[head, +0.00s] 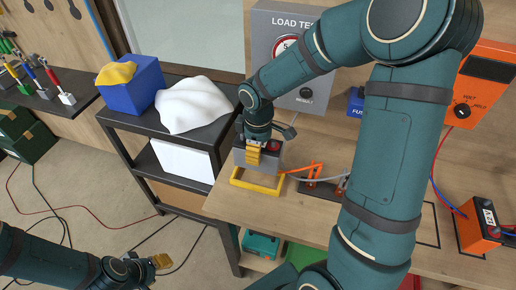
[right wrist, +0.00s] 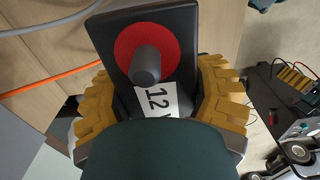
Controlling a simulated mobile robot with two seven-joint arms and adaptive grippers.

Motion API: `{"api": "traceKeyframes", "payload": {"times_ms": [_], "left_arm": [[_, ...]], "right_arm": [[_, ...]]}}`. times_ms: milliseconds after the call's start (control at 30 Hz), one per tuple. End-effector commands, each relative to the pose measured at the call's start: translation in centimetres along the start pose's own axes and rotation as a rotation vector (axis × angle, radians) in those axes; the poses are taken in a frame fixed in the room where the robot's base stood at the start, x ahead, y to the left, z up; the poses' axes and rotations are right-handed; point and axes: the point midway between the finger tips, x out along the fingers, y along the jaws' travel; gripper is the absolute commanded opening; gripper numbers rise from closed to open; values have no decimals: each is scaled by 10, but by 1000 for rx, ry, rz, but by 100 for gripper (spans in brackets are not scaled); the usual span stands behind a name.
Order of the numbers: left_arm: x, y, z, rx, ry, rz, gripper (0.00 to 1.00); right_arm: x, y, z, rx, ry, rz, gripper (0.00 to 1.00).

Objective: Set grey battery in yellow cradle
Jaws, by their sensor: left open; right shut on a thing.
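The grey battery (head: 268,161) is held in my right gripper (head: 253,150) over the yellow cradle (head: 254,186), at the left edge of the wooden bench in the head view. The cradle's front rail shows below the battery; I cannot tell whether the battery's base touches the cradle. In the right wrist view the battery's dark top (right wrist: 184,70), with a red ring around a post and a "12" label, sits between the yellow fingers of the right gripper (right wrist: 155,100). My left gripper (head: 160,261) is open and empty, low over the floor at the lower left.
A grey load tester (head: 285,22) stands behind the battery. An orange lever clamp (head: 305,172) and a grey cable lie right of the cradle. A dark cart (head: 120,115) with a blue box (head: 132,86) and white cloth (head: 196,105) stands left. An orange battery (head: 480,228) sits at right.

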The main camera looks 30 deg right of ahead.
Motion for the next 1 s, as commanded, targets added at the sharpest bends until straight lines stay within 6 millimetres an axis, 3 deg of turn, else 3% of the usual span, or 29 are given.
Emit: {"api": "traceKeyframes", "payload": {"times_ms": [267, 800, 1000], "left_arm": [[7, -2, 2, 1, -3, 0, 47], [33, -12, 13, 7, -24, 1, 47], [34, -12, 14, 8, -27, 1, 47]], "right_arm": [[8, 0, -1, -1, 2, 2, 16], [44, 1, -1, -1, 3, 2, 16], [46, 1, -1, -1, 3, 3, 16]]}}
